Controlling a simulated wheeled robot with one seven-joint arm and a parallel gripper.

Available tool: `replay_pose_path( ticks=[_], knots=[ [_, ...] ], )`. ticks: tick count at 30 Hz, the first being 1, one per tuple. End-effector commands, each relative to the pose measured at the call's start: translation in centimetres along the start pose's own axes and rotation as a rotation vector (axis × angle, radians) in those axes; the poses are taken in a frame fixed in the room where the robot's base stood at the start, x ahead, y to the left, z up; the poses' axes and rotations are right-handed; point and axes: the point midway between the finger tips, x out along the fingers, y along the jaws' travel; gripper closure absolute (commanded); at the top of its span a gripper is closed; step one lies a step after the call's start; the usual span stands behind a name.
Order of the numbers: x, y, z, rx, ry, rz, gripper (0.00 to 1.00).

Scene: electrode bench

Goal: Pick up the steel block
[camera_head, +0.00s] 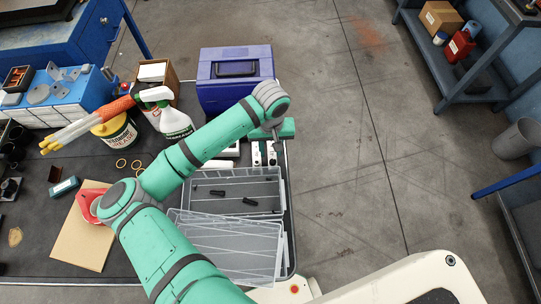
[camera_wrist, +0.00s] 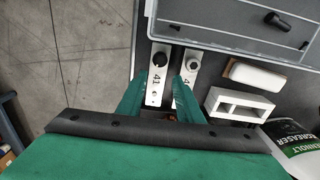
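Two narrow pale grey blocks marked "41", each with a dark round top feature, lie side by side: a left block (camera_wrist: 157,78) and a right block (camera_wrist: 188,66) in the wrist view. They also show in the head view as a left block (camera_head: 256,154) and a right block (camera_head: 271,154). I cannot tell which is the steel block. My gripper (camera_wrist: 165,88) is open, its green fingers on either side of the left block, the right finger overlapping the right block's near part. Contact cannot be told. In the head view my gripper (camera_head: 272,131) is above the blocks' far end.
A clear tray (camera_head: 285,205) with dark bolts lies close by. A white rounded block (camera_wrist: 252,75) and a slotted white block (camera_wrist: 240,105) stand right of the pair. A purple toolbox (camera_head: 235,72), spray bottle (camera_head: 175,122) and degreaser tub (camera_head: 116,132) crowd the bench.

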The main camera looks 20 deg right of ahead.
Motion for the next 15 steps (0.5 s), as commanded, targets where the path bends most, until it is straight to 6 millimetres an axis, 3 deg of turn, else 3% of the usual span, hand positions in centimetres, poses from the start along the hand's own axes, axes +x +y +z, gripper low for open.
replay_pose_path(
  ticks=[6,14,15],
  knots=[
    [2.2,0.3,0.0,0.004,0.0,-0.001,0.67],
    [2.4,0.0,0.0,0.0,0.0,0.0,0.67],
    [2.4,0.0,0.0,-0.001,0.0,0.0,0.77]
  ],
)
